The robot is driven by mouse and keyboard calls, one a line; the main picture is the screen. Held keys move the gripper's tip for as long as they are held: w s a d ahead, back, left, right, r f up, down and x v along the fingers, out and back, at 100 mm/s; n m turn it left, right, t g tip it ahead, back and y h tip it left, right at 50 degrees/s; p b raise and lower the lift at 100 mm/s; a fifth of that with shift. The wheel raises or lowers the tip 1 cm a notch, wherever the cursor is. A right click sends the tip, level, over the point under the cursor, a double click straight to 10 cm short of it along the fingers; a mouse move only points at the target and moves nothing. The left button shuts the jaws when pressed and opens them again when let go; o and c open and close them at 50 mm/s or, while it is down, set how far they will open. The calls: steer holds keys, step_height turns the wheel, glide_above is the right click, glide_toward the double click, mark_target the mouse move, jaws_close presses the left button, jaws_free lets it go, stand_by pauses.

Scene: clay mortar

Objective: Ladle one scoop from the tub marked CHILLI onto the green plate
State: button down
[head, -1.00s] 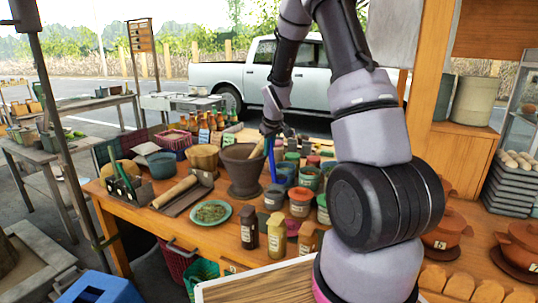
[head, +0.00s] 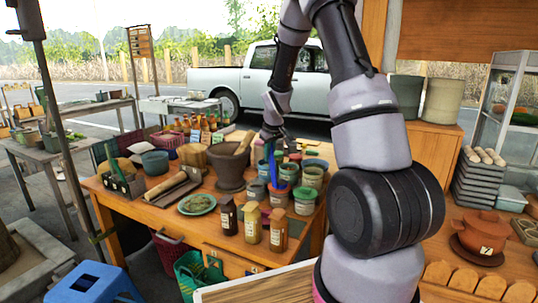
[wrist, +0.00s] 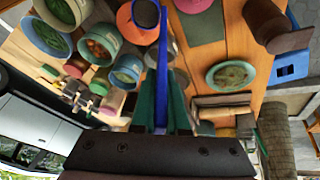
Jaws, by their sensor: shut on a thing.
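The green plate (head: 196,204) lies on the wooden table with green bits on it. It also shows in the wrist view (wrist: 230,75). Several tubs stand clustered right of the mortar; no CHILLI marking is readable. One tub with a red-orange rim (head: 278,192) is at the cluster's front left; it seems to be the orange tub in the wrist view (wrist: 128,28). My gripper (head: 270,135) is shut on the blue handle of a ladle (wrist: 162,75), which hangs down. The ladle's dark end appears over the orange tub; whether it is inside, I cannot tell.
A dark mortar with pestle (head: 229,166) stands left of the tubs. Dark and yellow bottles (head: 252,222) stand in front of them. A tray with a roller (head: 170,187) is left of the plate. Terracotta pots (head: 483,230) are at the right.

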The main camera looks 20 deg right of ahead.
steer(key=s+a+f+m+h, duration=0.1)
steer(key=s+a+f+m, duration=0.2)
steer(key=s+a+f, duration=0.2)
steer(key=s+f, duration=0.3)
steer(key=s, duration=0.1)
steer(key=shift+s+m, duration=0.2)
steer(key=shift+m, duration=0.1)
